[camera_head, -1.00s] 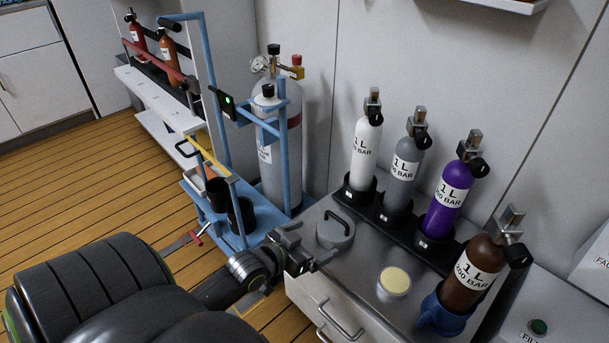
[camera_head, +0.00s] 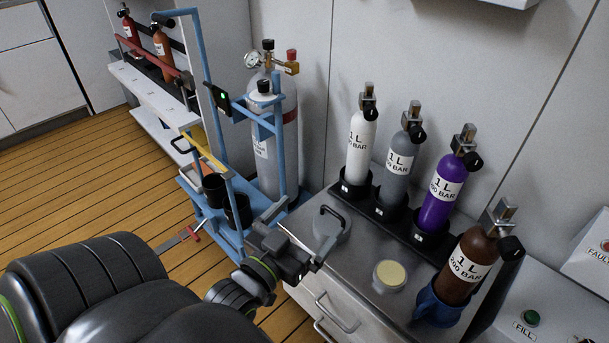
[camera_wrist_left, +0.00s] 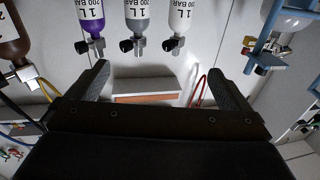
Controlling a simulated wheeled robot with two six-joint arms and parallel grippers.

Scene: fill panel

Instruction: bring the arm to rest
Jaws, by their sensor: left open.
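My right gripper is in neither view.
White (camera_head: 359,145), grey (camera_head: 402,165) and purple (camera_head: 440,200) bottles stand in a black rack. A brown bottle (camera_head: 470,268) stands in a blue holder (camera_head: 437,308). A blue cylinder trolley (camera_head: 225,165) stands left.

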